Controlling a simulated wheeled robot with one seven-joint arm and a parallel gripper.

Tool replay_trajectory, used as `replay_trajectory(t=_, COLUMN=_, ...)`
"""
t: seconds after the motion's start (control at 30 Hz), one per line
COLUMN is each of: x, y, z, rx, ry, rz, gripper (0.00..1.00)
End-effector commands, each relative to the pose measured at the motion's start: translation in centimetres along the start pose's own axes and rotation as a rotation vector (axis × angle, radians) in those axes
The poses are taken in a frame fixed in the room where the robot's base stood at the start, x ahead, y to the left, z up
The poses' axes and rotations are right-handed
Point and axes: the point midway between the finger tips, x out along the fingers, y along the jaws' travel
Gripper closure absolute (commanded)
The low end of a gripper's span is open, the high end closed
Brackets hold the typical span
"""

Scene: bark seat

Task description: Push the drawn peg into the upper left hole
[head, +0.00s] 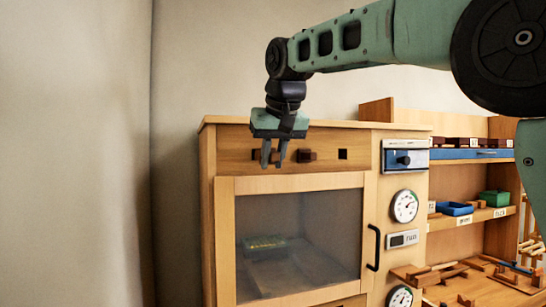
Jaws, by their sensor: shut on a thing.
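My gripper (273,162) hangs fingers down in front of the upper wooden panel (235,146) of the cabinet, near its left half. Its fingers are shut on a small dark brown peg (274,157), mostly hidden between them. A second brown peg (306,156) sticks out of the panel just right of the gripper. A dark square hole (343,154) shows further right on the same panel. I cannot tell whether the held peg touches the panel.
Below is a glazed door (300,240) with a black handle (374,247). Dials (404,206) and a blue-grey box with a knob (405,158) line the right column. Shelves with trays (455,208) stand further right. The space left of the cabinet is clear to the wall.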

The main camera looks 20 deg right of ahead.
Motion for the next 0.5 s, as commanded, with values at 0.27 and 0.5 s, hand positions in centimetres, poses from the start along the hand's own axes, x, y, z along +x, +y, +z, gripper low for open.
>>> replay_trajectory(t=0.27, x=0.21, y=-0.01, z=-0.58, rx=0.000, ry=0.000, rz=0.000, gripper=1.00)
replay_trajectory(t=0.5, x=0.49, y=0.03, z=-1.06, rx=0.000, ry=0.000, rz=0.001, gripper=1.00)
